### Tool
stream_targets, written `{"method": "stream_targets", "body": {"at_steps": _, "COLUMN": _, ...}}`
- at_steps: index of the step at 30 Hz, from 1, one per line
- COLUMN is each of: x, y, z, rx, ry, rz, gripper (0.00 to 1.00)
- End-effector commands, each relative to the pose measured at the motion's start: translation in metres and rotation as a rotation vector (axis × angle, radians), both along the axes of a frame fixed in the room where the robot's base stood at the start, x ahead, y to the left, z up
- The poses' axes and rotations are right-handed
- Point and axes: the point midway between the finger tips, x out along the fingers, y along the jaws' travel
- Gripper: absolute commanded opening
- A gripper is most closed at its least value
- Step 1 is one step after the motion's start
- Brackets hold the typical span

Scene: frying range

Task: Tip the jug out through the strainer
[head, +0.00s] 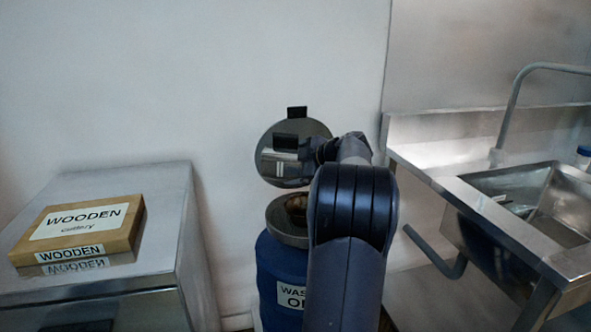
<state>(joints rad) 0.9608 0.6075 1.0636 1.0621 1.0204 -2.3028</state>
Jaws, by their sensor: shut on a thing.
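Below is a blue drum (272,262) with a partly hidden "WAS… O…" label. The strainer appears to be the grey round rim (276,227) on the drum, with something brown inside. My arm hides its right part.
A steel cabinet (160,215) stands at left with a box marked "WOODEN cutlery" (85,226) on it. A steel sink unit (440,165) with a tap (512,105) stands at right. A grey bent pipe (440,255) shows under it. The wall is close behind the drum.

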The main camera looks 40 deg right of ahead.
Motion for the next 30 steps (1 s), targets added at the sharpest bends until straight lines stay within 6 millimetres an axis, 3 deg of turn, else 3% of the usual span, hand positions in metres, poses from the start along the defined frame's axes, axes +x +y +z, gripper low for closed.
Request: {"method": "stream_targets", "body": {"at_steps": 30, "x": -0.0079, "y": -0.0062, "z": 0.0001, "rx": 0.092, "ry": -0.126, "rz": -0.002, "gripper": 0.51}}
